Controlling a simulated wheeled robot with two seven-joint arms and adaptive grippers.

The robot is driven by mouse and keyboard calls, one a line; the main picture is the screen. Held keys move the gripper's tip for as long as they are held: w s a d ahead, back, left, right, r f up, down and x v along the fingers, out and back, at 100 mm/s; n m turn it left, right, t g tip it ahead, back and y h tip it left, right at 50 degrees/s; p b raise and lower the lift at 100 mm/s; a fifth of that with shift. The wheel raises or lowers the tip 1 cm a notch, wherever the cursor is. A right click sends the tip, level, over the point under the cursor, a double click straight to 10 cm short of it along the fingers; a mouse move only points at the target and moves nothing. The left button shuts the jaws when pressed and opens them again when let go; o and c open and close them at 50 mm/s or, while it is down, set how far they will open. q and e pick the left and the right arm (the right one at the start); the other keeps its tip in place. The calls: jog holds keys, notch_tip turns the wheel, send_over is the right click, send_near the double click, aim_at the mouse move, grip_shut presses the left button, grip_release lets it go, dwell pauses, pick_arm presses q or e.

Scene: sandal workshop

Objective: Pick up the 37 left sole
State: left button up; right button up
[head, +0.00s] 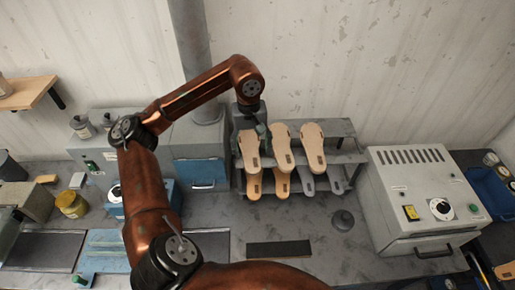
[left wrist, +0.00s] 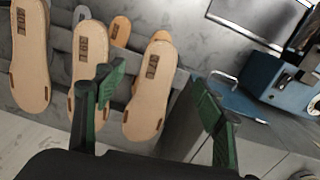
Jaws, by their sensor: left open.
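Three tan soles hang side by side on the upper level of a grey rack: a left one (head: 249,151), a middle one (head: 283,148) and a right one (head: 313,147). My left gripper (head: 251,120) is at the upper end of the leftmost sole. In the left wrist view its green-padded fingers (left wrist: 166,82) are open and empty, with the nearest tan sole (left wrist: 148,95) showing between them. Whether they touch it is unclear. My right gripper is out of view.
Orange-tan soles (head: 282,186) and grey soles (head: 307,184) sit on the lower level. A blue-fronted box (head: 200,173) stands left of the rack and a pale machine (head: 415,190) right of it. A dark strip (head: 279,249) lies in front.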

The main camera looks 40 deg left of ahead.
aim_at(253, 164)
pick_arm(q)
jog(key=f, duration=0.2)
jog(key=shift+s+a+f, duration=0.1)
jog(key=shift+a+f, duration=0.25)
jog(key=shift+f, duration=0.05)
jog(key=f, duration=0.1)
jog(key=f+p, duration=0.1)
jog(key=f, duration=0.1)
jog(key=f+p, duration=0.1)
jog(key=f, duration=0.1)
jog(key=shift+w, duration=0.35)
jog(key=shift+f, duration=0.25)
jog(key=shift+d, duration=0.1)
jog(key=shift+c, duration=0.3)
jog(key=c, duration=1.2)
jog(key=shift+r, duration=0.1)
jog(key=shift+c, duration=0.2)
